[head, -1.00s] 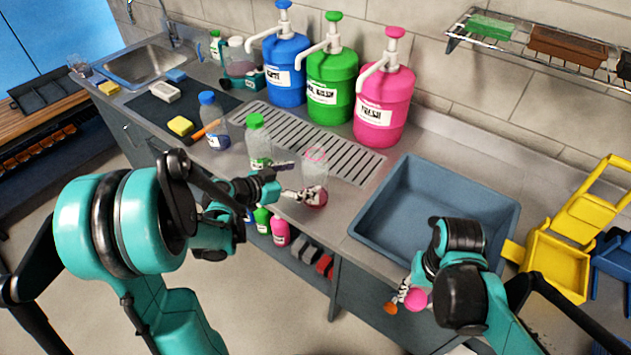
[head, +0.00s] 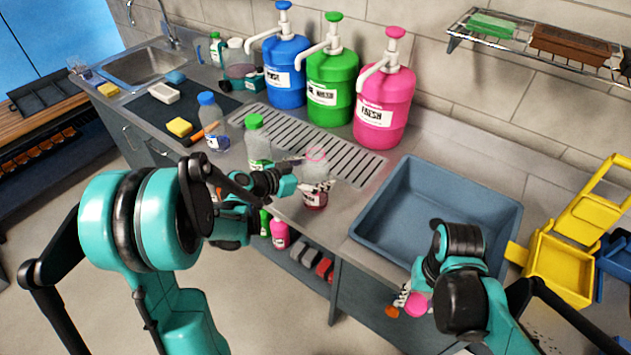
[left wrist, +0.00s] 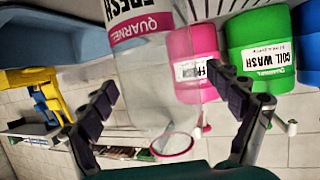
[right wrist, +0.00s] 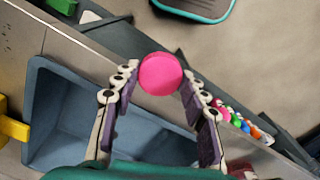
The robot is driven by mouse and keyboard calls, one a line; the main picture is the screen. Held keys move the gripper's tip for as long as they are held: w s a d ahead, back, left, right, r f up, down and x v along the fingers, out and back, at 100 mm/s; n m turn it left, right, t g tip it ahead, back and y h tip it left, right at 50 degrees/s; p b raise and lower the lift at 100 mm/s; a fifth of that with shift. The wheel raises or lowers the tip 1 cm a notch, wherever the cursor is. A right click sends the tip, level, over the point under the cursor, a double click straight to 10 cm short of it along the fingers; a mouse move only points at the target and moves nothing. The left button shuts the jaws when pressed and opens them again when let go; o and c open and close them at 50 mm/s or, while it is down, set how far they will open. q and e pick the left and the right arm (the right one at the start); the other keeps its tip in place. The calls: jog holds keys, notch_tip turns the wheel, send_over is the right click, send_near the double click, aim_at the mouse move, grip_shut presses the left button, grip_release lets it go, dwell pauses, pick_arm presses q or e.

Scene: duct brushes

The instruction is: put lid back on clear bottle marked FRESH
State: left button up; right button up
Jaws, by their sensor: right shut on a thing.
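The clear bottle marked FRESH (head: 315,197) stands upright and uncapped near the counter's front edge, with a pink ring at its open neck. Its label and pink-rimmed mouth also show in the left wrist view (left wrist: 150,75). My left gripper (head: 318,186) has its fingers apart on either side of this bottle. In the left wrist view, a gap shows between the bottle and the right-hand finger. My right gripper (right wrist: 160,85) is shut on a round pink lid (right wrist: 161,73), which also shows in the head view (head: 416,303), in front of the counter by the blue-grey basin.
A green-capped bottle (head: 257,145) stands close left of the bottle, and a blue-capped bottle (head: 212,125) further left. Blue, green and pink pump containers (head: 381,110) stand behind. The basin (head: 405,200) to the right is empty.

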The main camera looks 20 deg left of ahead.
aim_at(308, 162)
pick_arm(q)
jog(key=c, duration=1.3)
jog(key=shift+r, duration=0.1)
